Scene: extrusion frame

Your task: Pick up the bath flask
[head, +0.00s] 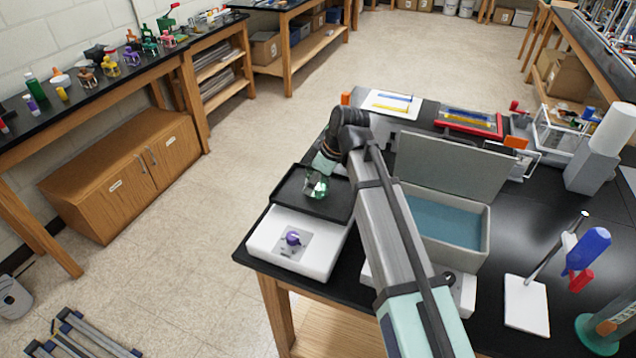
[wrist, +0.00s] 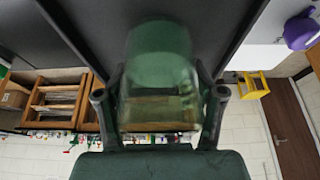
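A see-through green flask (head: 317,186) is at the black tray top (head: 290,186) of the white unit in the head view. My gripper (head: 322,176) is down at this flask, largely hidden by my wrist. In the wrist view the flask (wrist: 158,80) fills the space between my two fingers (wrist: 160,95), one finger along each side. The fingertips lie close to its sides; I cannot tell whether they press on it. Whether the flask rests on the tray is also unclear.
A grey bath (head: 488,240) with blue water and a raised lid (head: 452,165) is to the right of my arm. A purple knob (head: 292,238) is on the white unit's front. A stand (head: 527,305) with a blue clamp is further right.

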